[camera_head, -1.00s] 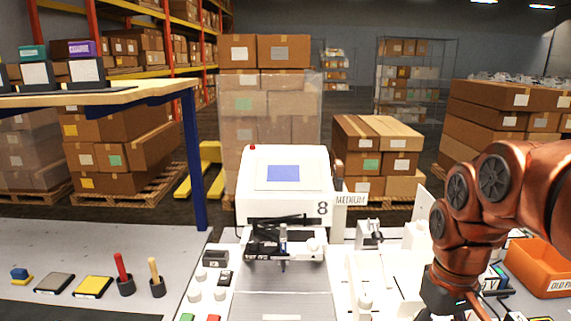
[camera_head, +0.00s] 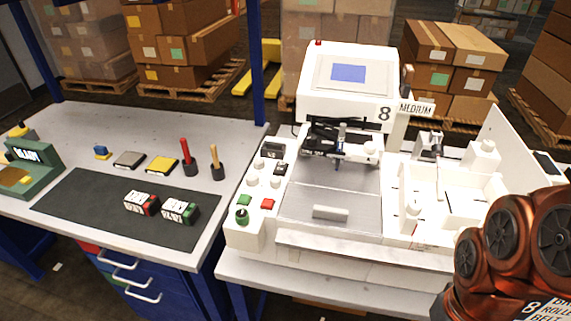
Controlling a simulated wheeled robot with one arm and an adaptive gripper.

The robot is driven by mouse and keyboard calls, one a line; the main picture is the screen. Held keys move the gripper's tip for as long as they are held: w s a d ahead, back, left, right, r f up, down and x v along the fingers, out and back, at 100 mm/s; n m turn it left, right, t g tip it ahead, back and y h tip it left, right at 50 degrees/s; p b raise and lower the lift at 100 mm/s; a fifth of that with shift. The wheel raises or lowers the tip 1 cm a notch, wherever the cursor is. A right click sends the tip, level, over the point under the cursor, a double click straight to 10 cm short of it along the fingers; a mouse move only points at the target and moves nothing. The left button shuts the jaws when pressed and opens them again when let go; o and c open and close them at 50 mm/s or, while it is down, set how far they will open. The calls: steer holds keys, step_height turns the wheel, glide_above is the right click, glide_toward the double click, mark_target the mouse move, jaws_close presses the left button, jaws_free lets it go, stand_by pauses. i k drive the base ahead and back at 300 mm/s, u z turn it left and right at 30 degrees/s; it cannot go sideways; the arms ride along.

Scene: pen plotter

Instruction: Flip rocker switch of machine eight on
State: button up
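Machine eight (camera_head: 348,85) is a white pen plotter with a blue screen and a black "8" on its front right. Its control panel (camera_head: 254,236) runs down its left side. A small black switch (camera_head: 281,168), which looks like the rocker, sits near the panel's back, below a small dark display (camera_head: 271,150). Its on or off position is too small to tell. Pale knobs, a green button (camera_head: 244,200), a red button (camera_head: 267,204) and a green-and-black knob (camera_head: 242,216) are nearer the front. My gripper is outside the view; only my reddish arm links show at lower right.
A grey bench (camera_head: 88,125) at left holds a dark mat (camera_head: 90,208), two small labelled blocks, pads and two upright handled tools. A blue post (camera_head: 257,70) stands behind the panel. White trays (camera_head: 455,190) and an upright panel are right of the machine.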

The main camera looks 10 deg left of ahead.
mark_target(281, 167)
steer(key=u, duration=0.35)
steer(key=i, duration=0.4)
steer(key=u, duration=1.55)
